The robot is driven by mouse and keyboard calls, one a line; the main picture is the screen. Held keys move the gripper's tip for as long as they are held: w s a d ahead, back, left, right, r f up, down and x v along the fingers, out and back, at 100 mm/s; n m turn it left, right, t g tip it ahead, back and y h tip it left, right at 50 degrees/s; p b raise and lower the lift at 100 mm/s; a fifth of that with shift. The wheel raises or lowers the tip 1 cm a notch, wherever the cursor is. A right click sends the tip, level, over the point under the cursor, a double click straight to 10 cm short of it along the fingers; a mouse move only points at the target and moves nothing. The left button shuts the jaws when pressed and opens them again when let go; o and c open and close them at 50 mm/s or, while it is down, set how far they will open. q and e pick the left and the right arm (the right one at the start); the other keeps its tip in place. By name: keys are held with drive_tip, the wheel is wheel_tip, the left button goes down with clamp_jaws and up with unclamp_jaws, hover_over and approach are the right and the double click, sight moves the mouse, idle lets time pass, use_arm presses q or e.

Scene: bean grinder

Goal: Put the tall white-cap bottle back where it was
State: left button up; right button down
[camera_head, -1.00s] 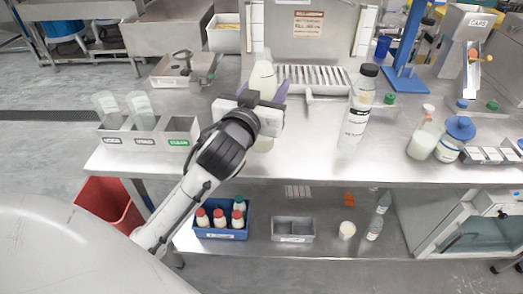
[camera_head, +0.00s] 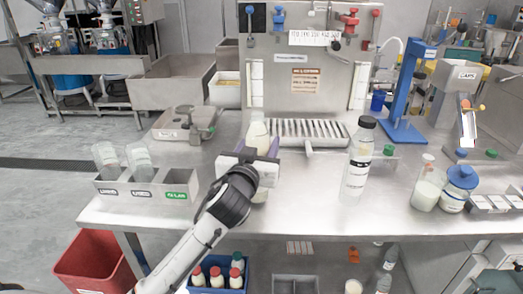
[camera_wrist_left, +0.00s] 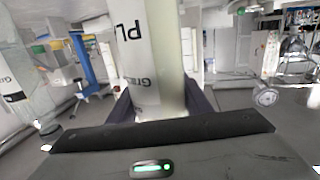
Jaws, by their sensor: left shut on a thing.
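My left gripper (camera_head: 250,164) is shut on a tall bottle (camera_head: 258,137) with pale contents, and it holds the bottle upright at the bench, in front of the left end of the slotted drain tray. Its lower part shows just below the gripper; I cannot tell whether its base touches the bench. The wrist view shows the bottle's white label (camera_wrist_left: 150,50) with dark letters between the two fingers. The bottle's cap is not clear in either view. My right gripper is not in view.
A tall black-capped bottle (camera_head: 359,158) stands to the right. A three-slot rack (camera_head: 144,190) with two clear bottles is at left. A white-capped bottle (camera_head: 427,188) and a blue-lidded jar (camera_head: 458,189) stand at right. A blue crate (camera_head: 218,290) sits below.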

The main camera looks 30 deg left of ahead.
use_arm(q)
drive_tip(key=shift+f, duration=0.7)
drive_tip(key=o, duration=1.5)
drive_tip(key=shift+f, duration=0.1)
drive_tip(key=shift+o, duration=0.2)
drive_tip(key=v, duration=1.2)
drive_tip(key=shift+b, duration=0.45)
